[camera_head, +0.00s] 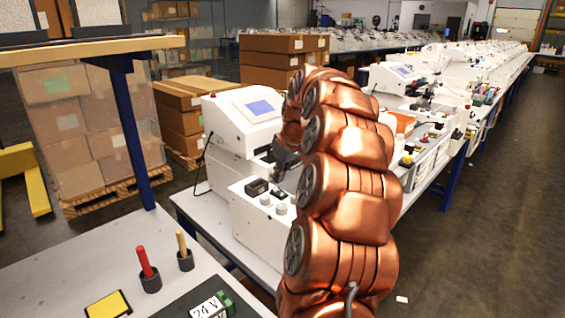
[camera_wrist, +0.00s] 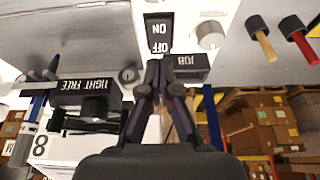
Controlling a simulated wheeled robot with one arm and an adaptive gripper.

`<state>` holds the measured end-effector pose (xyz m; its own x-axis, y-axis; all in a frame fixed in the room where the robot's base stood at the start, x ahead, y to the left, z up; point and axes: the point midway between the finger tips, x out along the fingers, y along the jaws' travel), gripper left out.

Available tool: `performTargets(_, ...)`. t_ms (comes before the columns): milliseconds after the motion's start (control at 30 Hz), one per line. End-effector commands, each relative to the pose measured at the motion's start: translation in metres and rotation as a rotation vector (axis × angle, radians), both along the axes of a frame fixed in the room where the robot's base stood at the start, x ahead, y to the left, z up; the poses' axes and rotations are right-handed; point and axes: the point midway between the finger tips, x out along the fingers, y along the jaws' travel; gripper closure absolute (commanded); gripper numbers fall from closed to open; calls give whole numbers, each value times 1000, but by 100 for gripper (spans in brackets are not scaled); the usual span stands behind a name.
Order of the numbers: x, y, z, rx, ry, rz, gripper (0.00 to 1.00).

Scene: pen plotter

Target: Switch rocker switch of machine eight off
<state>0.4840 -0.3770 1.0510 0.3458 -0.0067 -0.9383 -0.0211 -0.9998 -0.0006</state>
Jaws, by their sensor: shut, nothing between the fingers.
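The black rocker switch (camera_wrist: 159,32) has white ON and OFF lettering, upside down in the wrist view. It sits on the white front panel of a machine marked 8 (camera_wrist: 40,147). This machine (camera_head: 240,125) has a blue screen in the head view. My gripper (camera_wrist: 160,62) is shut and empty, its fingertips right at the OFF end of the switch. I cannot tell whether they touch it or which side is pressed in. In the head view my gripper (camera_head: 286,160) is dark and partly hidden by my copper arm, above the panel.
Beside the switch are a JOB block (camera_wrist: 190,68), a white knob (camera_wrist: 210,35) and a TIGHT/FREE block (camera_wrist: 88,92). A near table holds red and tan-handled tools (camera_head: 146,262). More machines line the bench to the right.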

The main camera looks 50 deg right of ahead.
Motion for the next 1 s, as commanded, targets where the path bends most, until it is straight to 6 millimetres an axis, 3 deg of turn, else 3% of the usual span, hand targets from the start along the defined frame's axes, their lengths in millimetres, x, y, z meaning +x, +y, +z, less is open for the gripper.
performTargets(333, 3, 0, -26, 1, 2, -1, 100)
performTargets(1000, 8, -2, -33, -1, 67, 0, 100)
